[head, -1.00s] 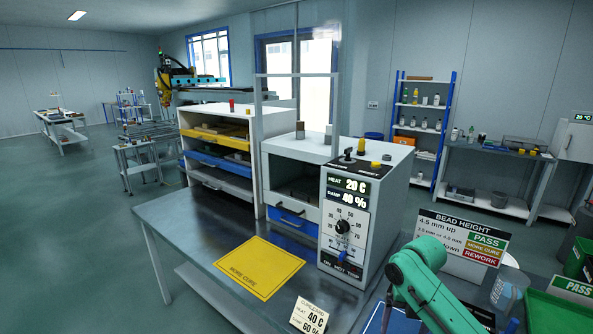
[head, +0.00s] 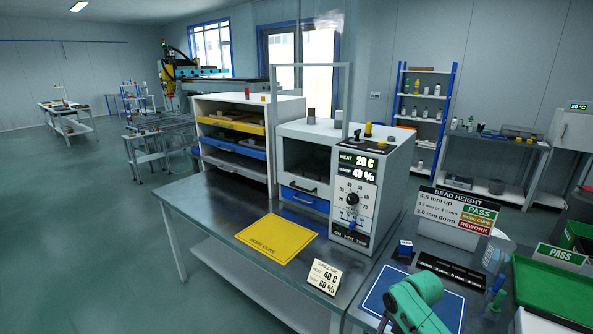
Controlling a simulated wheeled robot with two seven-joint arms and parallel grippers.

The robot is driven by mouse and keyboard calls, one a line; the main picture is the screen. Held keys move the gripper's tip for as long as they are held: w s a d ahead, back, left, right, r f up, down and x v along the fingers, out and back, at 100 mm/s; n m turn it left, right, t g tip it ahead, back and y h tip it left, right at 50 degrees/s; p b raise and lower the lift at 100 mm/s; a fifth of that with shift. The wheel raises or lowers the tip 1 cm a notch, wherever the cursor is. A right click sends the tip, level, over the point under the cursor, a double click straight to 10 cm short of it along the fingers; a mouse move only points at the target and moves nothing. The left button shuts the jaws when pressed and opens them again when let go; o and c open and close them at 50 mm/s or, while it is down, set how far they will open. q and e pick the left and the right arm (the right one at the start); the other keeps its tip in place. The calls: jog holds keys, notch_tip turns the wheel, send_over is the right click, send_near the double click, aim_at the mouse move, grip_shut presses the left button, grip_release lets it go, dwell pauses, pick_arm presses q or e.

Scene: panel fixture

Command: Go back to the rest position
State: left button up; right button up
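A green part of one of my arms (head: 416,300) shows at the bottom edge, right of the middle, over the blue mat (head: 452,305). Neither gripper's fingers can be seen in the head view. No held object is visible.
A yellow MORE CURE mat (head: 277,239) and a small card reading 40 C, 60 % (head: 324,276) lie in front of the machine. A green tray (head: 550,290) and a BEAD HEIGHT sign (head: 459,211) are at the right. Open floor (head: 80,240) lies at the left.

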jog(key=s+d+f+m, duration=0.1)
jog(key=s+f+m, duration=0.5)
jog(key=f, duration=0.6)
jog(key=s+d+f+m, duration=0.2)
jog(key=s+f+m, duration=0.5)
jog(key=f, duration=0.4)
jog(key=s+f+m, duration=0.3)
jog(key=s+f, duration=0.1)
jog(key=s, duration=0.5)
jog(key=s+a+f+m, duration=0.1)
jog(key=s+f+m, duration=0.3)
jog(key=s, duration=0.5)
jog(key=s+a+f+m+h+b, duration=0.1)
jog(key=s+f+m, duration=0.2)
jog(key=s, duration=0.7)
jog(key=shift+a+f+m, duration=0.2)
jog(key=shift+f+m, duration=0.2)
jog(key=shift+f, duration=0.55)
